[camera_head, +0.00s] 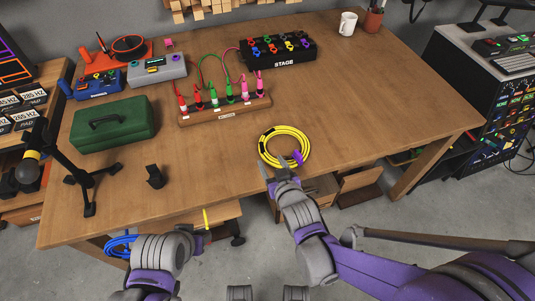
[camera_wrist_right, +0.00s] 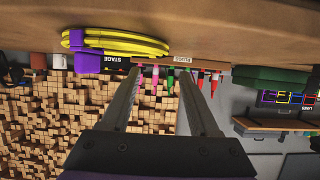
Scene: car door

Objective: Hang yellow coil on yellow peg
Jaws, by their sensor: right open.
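The yellow coil (camera_head: 268,154) lies flat near the front edge of the wooden table, with a purple clip on its right side. It also shows in the right wrist view (camera_wrist_right: 115,41), where that view is upside down. My right gripper (camera_head: 274,169) is open and empty at the coil's near side, and its fingers (camera_wrist_right: 165,76) are apart from the coil in the wrist view. A thin yellow rod (camera_head: 206,219), apparently the yellow peg, shows below the table's front edge. My left gripper (camera_head: 201,238) is low near that rod, and its jaws are unclear.
A blue coil (camera_head: 122,245) is below the table's front left. A plug rack (camera_head: 226,111) stands behind the yellow coil, and a green case (camera_head: 113,125) and a black stand (camera_head: 88,178) are at left. The table's right side is clear.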

